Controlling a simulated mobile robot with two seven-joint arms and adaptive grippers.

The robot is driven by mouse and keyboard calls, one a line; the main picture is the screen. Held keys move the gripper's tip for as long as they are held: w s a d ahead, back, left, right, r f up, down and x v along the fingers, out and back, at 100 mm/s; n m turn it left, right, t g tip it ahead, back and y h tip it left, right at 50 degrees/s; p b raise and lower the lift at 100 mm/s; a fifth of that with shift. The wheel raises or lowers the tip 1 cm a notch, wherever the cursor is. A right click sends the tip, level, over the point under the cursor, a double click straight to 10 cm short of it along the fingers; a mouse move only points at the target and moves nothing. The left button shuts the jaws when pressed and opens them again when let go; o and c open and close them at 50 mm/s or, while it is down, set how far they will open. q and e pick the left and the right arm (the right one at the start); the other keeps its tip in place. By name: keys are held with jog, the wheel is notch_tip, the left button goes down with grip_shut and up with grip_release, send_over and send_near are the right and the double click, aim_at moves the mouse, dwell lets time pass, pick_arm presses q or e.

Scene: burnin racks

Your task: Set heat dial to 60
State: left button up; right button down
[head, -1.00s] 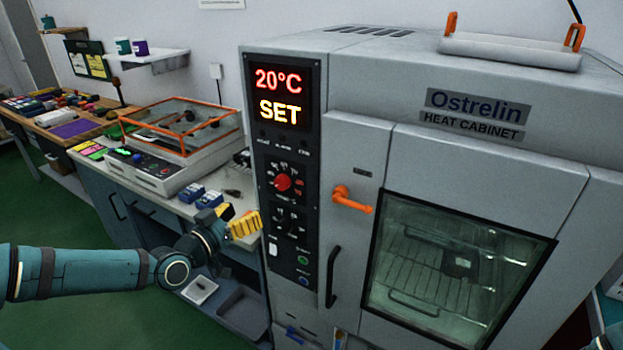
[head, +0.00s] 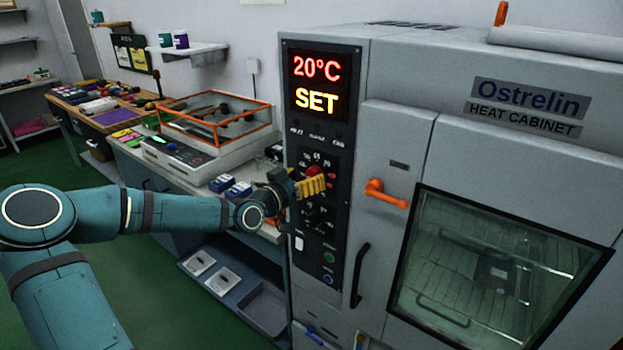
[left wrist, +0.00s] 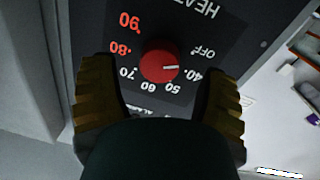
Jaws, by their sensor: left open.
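The heat dial is a red knob (head: 316,171) on the black control panel (head: 321,224) of the heat cabinet. In the left wrist view the knob (left wrist: 158,61) appears upside down. Its white pointer aims right, at the 40 and OFF side; 60 is below the knob. My left gripper (head: 311,188) is in front of the dial. In the left wrist view its open yellow fingers (left wrist: 160,72) stand either side of the knob, with clear gaps. The display (head: 317,83) reads 20°C and SET. My right gripper is out of view.
An orange door handle (head: 386,193) and a black vertical handle (head: 360,275) stick out right of the panel. Left of the cabinet is a bench with an orange-framed clear box (head: 216,118) and blue boxes (head: 237,190). The green floor (head: 165,310) is open in front.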

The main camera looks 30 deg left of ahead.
pick_arm(q)
jog(key=shift+w+d, duration=0.15)
jog(key=shift+w, duration=0.9)
jog(key=c, duration=1.2)
